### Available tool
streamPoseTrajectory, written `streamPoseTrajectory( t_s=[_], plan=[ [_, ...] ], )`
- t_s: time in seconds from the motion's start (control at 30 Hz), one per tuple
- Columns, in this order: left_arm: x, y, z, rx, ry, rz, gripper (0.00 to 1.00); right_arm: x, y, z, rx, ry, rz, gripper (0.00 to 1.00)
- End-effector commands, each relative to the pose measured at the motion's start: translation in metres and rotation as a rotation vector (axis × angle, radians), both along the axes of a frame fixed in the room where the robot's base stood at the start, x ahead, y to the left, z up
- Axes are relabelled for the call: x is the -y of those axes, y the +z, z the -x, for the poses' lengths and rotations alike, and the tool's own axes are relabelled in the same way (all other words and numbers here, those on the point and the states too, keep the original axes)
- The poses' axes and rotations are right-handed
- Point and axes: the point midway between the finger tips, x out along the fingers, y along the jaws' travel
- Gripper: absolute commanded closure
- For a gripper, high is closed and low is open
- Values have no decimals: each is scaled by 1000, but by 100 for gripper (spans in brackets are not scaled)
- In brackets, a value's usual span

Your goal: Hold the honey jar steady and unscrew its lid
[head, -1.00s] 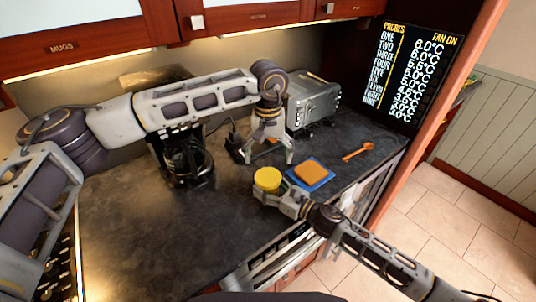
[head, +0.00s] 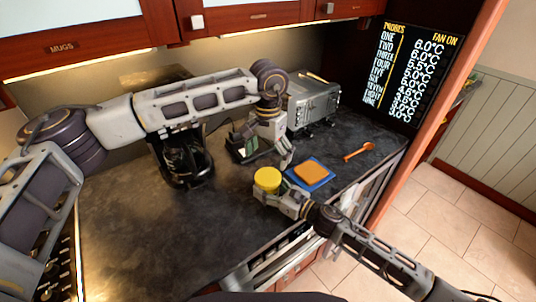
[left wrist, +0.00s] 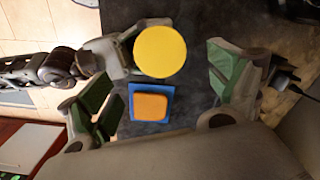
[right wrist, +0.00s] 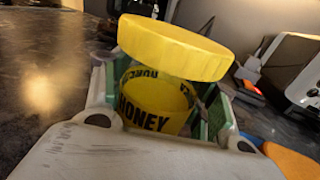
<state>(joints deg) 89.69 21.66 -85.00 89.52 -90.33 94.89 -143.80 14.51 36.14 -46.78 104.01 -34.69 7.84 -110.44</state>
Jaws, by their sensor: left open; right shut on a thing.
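The honey jar stands upright on the counter; its round yellow lid (head: 267,178) sits on top. In the right wrist view the jar's "HONEY" label (right wrist: 150,108) shows below the wide lid (right wrist: 175,48). My right gripper (head: 268,193) is shut around the jar's body, below the lid. My left gripper (head: 265,155) is open and empty, above and behind the jar, pointing down. In the left wrist view the lid (left wrist: 160,52) lies between and beyond the spread green-padded fingers (left wrist: 165,95), not touching them. Whether the lid is loosened cannot be told.
A blue square (head: 322,183) with an orange square (head: 311,172) on it lies right of the jar. An orange spoon (head: 358,150) lies farther right. A black coffee maker (head: 183,160) and a silver toaster (head: 314,102) stand behind. The counter's left front is clear.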

Motion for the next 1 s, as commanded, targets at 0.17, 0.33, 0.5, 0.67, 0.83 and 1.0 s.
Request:
streamPoseTrajectory(
  t_s=[0.17,0.33,0.5,0.67,0.83,1.0],
  plan=[
    [0,0,0,0,1,0,9,0,0,0,-1,0,1,100],
    [0,-2,0,-1,2,-1,9,0,0,0,0,0,0,100],
    [0,-10,0,-2,2,-1,9,0,0,0,0,0,0,100],
    [0,-24,0,-1,3,-1,9,0,0,0,0,0,0,100],
    [0,-44,0,-2,3,0,9,0,0,0,0,0,0,100],
    [0,-63,0,-1,3,0,9,0,0,0,0,0,0,100]
  ],
)
